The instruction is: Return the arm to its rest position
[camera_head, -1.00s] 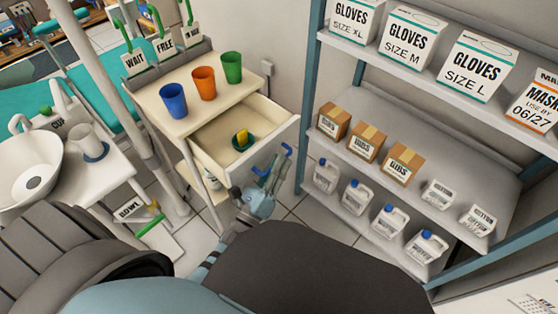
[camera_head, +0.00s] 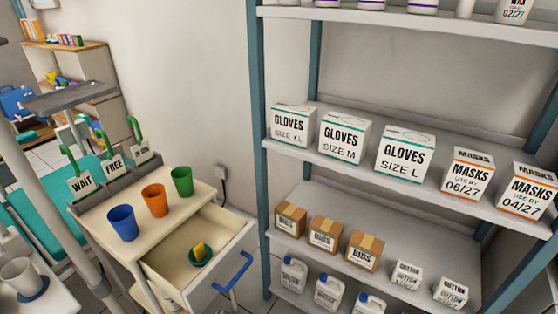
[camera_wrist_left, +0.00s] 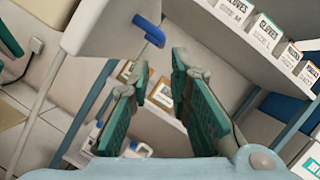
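My left gripper (camera_wrist_left: 160,90) shows in the left wrist view with its two green-padded fingers apart and nothing between them. The open drawer's blue handle (camera_wrist_left: 149,30) is just beyond the fingertips in that view, apart from them. In the head view neither gripper is in the picture. The drawer (camera_head: 207,243) of the white cart stands open, with its blue handle (camera_head: 232,272) on the front. A small green dish (camera_head: 200,257) with a yellow piece (camera_head: 199,250) lies inside the drawer.
A blue cup (camera_head: 123,223), an orange cup (camera_head: 155,200) and a green cup (camera_head: 182,181) stand on the cart. A shelf rack (camera_head: 258,150) with glove boxes, mask boxes and jugs stands to the right. A white wall lies behind.

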